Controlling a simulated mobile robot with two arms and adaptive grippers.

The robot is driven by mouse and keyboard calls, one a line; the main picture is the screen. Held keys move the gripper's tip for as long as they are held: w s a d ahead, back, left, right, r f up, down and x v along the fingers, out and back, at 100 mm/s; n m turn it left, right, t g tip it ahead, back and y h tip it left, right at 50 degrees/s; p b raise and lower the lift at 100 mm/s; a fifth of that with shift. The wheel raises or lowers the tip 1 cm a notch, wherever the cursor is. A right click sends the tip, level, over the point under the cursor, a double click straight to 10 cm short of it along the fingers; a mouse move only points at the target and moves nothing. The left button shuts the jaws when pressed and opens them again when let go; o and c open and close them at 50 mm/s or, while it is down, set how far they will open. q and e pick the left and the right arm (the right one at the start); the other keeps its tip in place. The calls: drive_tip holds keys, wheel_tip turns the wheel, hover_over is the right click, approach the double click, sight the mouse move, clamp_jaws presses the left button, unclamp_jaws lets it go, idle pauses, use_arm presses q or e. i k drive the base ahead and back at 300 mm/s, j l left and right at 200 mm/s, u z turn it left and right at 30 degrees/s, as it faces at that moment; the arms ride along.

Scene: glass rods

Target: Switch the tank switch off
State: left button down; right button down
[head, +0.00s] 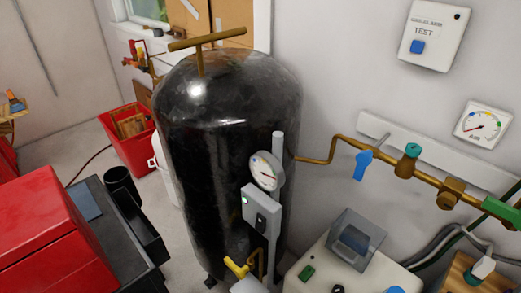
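The tall black tank (205,140) stands upright at the centre, with a brown T-shaped handle (207,39) above its top. A grey switch box (250,208) is on the tank's front right side, below a round dial gauge (265,170). The box has a dark switch (261,222) and a small green light (244,201). The switch's exact position is too small to tell. Neither of my grippers is in view, and nothing covers the box.
A brass pipe with a blue valve handle (363,163) runs along the right wall. A yellow valve handle (237,268) is low before the tank. A white unit with a clear cover (353,239) stands at lower right. A red box (40,230) and dark tray are at left.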

sight(260, 221)
drive_tip(key=k+j+z, duration=0.15)
drive_tip(key=z, duration=0.25)
drive_tip(key=k+j+z, duration=0.1)
drive_tip(key=k+z, duration=0.4)
drive_tip(key=z, duration=0.25)
drive_tip(key=k+z, duration=0.35)
drive_tip(key=i+j, duration=0.05)
drive_tip(key=i, duration=0.05)
